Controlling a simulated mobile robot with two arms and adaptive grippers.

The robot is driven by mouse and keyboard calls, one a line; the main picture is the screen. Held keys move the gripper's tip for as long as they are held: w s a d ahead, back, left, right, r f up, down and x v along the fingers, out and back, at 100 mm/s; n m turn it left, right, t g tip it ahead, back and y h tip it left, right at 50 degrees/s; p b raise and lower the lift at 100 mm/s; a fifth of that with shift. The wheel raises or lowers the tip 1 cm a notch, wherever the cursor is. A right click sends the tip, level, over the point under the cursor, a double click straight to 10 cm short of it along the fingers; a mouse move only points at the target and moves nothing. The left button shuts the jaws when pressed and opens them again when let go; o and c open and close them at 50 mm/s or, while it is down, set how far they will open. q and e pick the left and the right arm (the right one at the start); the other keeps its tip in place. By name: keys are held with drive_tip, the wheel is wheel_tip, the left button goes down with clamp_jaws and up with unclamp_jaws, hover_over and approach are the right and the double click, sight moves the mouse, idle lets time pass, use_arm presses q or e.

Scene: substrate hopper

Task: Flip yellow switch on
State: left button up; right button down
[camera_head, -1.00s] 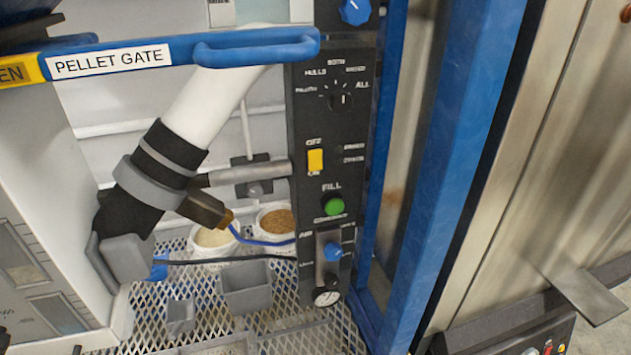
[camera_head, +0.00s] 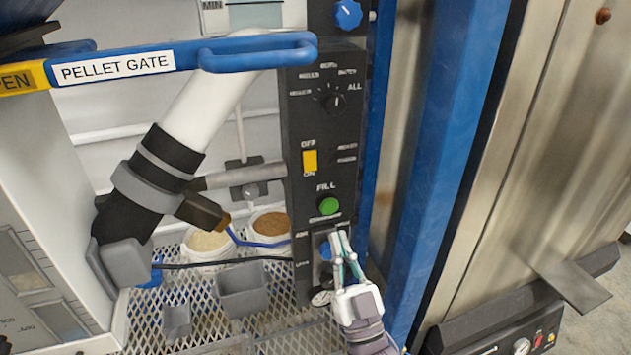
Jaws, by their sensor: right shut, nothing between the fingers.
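The yellow switch (camera_head: 310,160) is a small upright rocker on the black control panel (camera_head: 346,118), with OFF printed above it and ON below it. Which way it is tipped I cannot tell for sure. My right gripper (camera_head: 341,238) is in front of the panel's lower part, below the switch and a little to its right. It is shut and empty, with its fingers pointing up, and it partly covers the blue air knob and the gauge. It looks apart from the switch. My left gripper is not in view.
The green FILL button (camera_head: 328,206) sits between the switch and my gripper. A selector dial (camera_head: 333,103) and a blue knob (camera_head: 348,13) are higher up. The blue PELLET GATE handle (camera_head: 258,51) juts out at the upper left. A blue post (camera_head: 440,160) stands right of the panel.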

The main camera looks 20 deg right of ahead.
drive_tip(key=p, duration=0.3)
approach(311, 163)
wheel_tip(311, 163, up, 4)
drive_tip(key=w, duration=0.3)
drive_tip(key=shift+w+a+r+p, duration=0.1)
drive_tip(key=shift+w+p, duration=0.25)
drive_tip(key=shift+w, duration=0.6)
